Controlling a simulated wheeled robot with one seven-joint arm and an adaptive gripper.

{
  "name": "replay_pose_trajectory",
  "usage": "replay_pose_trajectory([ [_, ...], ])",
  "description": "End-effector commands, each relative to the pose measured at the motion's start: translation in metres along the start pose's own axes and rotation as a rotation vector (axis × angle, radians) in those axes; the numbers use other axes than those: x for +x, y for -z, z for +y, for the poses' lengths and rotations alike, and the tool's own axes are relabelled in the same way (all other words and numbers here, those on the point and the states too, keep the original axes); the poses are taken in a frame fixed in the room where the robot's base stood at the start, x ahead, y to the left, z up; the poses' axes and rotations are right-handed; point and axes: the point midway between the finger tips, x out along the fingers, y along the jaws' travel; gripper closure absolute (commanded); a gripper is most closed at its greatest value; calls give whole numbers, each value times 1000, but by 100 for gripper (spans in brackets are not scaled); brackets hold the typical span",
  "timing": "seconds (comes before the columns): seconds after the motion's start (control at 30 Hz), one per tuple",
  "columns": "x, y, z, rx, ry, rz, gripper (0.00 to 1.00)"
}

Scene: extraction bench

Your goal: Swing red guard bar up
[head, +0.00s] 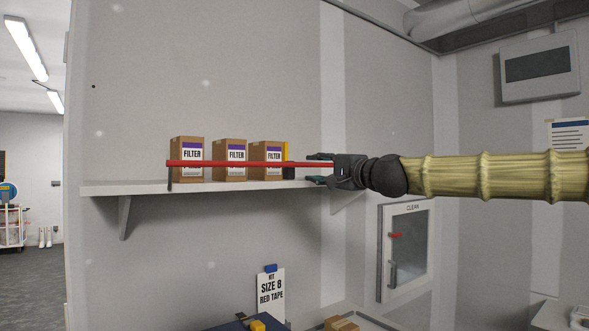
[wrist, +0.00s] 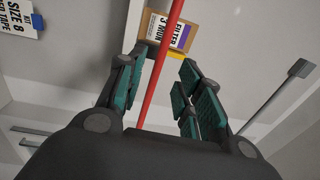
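The red guard bar (head: 225,163) lies level across the front of the filter boxes on the wall shelf in the head view. Its right end reaches my gripper (head: 318,168), which comes in from the right. In the wrist view, the red bar (wrist: 163,65) passes between the two green-padded fingers of my gripper (wrist: 158,80). The fingers are apart, with a gap showing on both sides of the bar. The bar's near end is hidden behind the gripper body in the wrist view.
Three filter boxes (head: 230,172) stand on the shelf (head: 140,188) behind the bar. A yellow and black bracket (head: 287,163) is by the right box. Below are a "SIZE 8 RED TAPE" sign (head: 270,294) and a small wall cabinet (head: 406,250). The wall above the bar is clear.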

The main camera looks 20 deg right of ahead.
Motion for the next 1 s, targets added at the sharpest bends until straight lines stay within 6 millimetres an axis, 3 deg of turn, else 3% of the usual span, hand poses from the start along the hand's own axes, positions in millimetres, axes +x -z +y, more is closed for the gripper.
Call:
replay_pose_trajectory([
  [0.27,12,6,-6,3,4,7,65],
  [1.0,90,2,-4,2,2,3,65],
])
